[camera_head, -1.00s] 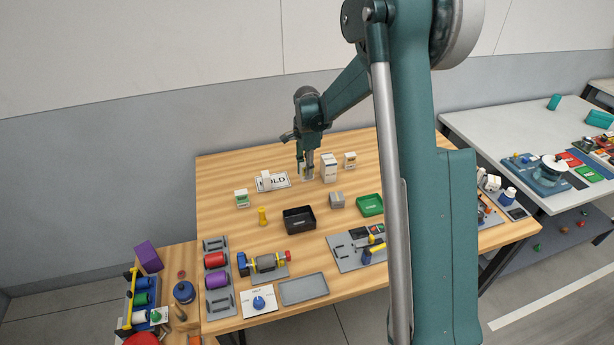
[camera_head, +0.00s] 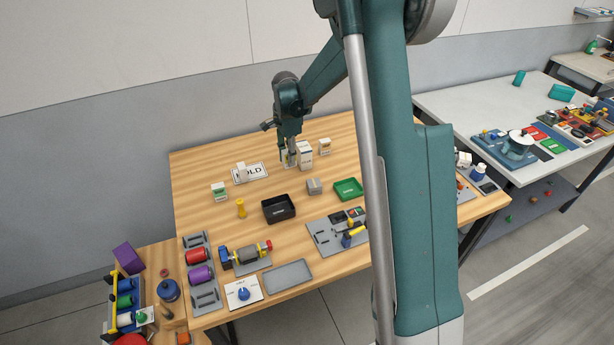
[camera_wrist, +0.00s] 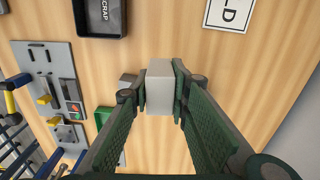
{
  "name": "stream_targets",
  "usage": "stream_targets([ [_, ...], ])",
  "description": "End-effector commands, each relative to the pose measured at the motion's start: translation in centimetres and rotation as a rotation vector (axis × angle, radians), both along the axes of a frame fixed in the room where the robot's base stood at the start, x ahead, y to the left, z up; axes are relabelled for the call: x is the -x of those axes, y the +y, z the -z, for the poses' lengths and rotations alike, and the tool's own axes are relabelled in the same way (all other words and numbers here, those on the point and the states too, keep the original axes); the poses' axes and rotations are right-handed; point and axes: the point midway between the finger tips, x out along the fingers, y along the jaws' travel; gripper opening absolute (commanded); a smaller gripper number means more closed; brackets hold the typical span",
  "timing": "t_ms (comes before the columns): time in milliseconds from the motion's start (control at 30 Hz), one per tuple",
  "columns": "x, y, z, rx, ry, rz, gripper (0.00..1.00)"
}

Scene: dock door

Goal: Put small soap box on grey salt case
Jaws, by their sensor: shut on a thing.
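My gripper (camera_head: 289,160) is shut on a small pale box, which I take to be the small soap box; in the wrist view the box (camera_wrist: 160,88) sits between the two green finger pads of my gripper (camera_wrist: 160,95). In the head view the fingers partly hide it, so I cannot tell whether it touches the table. The grey salt case (camera_head: 314,186) appears as a small grey block on the table, to the right and nearer the front than my gripper. In the wrist view a grey block (camera_wrist: 127,79) shows just left of the held box.
A taller white box (camera_head: 305,155) stands close to the right of my gripper. A black tray (camera_head: 278,209) and a green tray (camera_head: 348,189) flank the grey case. A HOLD sign (camera_head: 262,171) lies to the left. Another small box (camera_head: 325,146) stands behind right.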

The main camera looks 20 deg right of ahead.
Motion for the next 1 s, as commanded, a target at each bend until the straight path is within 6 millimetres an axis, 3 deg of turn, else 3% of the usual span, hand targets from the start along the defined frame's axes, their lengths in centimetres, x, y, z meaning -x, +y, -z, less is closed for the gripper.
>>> stream_targets([
  [200,3.1,-4.1,-2.3,0.000,0.000,0.030,0.06],
  [433,5.8,-7.1,-3.6,0.000,0.000,0.053,0.06],
  [1000,6.5,-7.8,-3.5,0.000,0.000,0.058,0.06],
])
